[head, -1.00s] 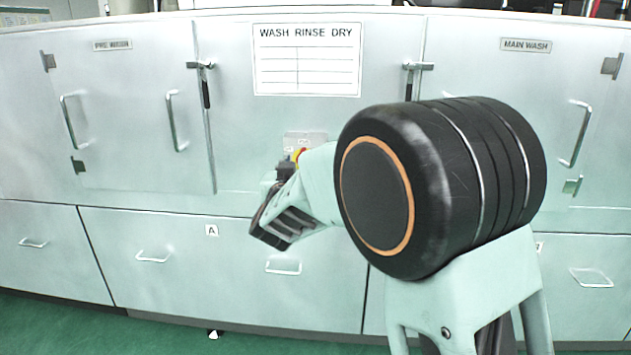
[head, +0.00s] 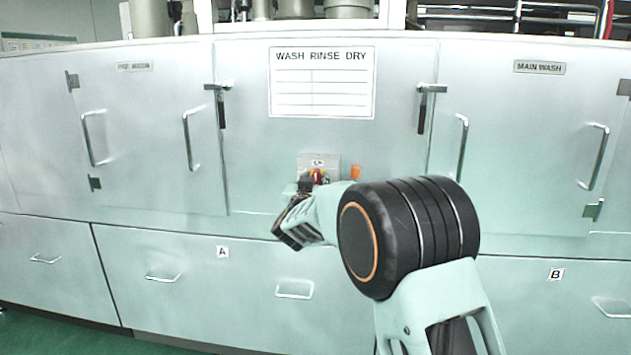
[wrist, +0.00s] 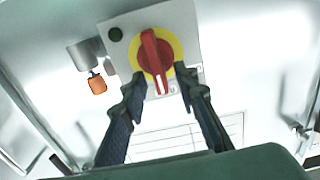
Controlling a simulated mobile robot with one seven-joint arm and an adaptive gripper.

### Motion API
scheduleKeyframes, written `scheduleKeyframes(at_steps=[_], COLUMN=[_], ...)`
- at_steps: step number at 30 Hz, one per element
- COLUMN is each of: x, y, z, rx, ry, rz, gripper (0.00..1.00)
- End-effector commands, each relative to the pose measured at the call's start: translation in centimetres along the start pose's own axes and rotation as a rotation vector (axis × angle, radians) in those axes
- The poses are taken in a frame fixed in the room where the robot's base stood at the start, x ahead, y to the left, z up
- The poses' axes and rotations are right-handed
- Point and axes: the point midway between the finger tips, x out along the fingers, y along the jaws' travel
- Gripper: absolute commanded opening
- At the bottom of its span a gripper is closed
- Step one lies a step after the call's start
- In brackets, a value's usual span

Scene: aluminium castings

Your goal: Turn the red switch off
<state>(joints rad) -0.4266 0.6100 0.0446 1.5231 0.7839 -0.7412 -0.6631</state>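The red switch (wrist: 155,58) is a rotary knob on a yellow disc, mounted on a grey plate (wrist: 118,55) on the machine's front. In the head view the red switch (head: 319,176) is partly hidden by my gripper (head: 306,184). In the wrist view my gripper (wrist: 160,85) is open, with its two fingers apart at either side of the knob's lower end. The knob's bar runs nearly along the picture's vertical, between the fingers. I cannot tell whether the fingertips touch it.
An orange item (wrist: 97,84) hangs beside the plate and also shows in the head view (head: 356,172). A "WASH RINSE DRY" sign (head: 322,83) is above. Doors with handles (head: 190,139) flank the panel, and drawers with handles (head: 294,289) are below.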

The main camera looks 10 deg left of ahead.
Motion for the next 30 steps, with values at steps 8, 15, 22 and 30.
scheduleKeyframes(at_steps=[8, 15, 22, 30], x=[0.64, 0.61, 0.60, 0.60], y=[0.02, 0.02, 0.02, -0.04], z=[0.01, -0.02, -0.02, -0.14], rx=[0.000, 0.000, 0.000, -0.017], ry=[0.000, 0.000, 0.000, 0.000], rz=[0.000, 0.000, 0.000, 0.000], gripper=[0.28, 0.17, 0.00, 0.00])
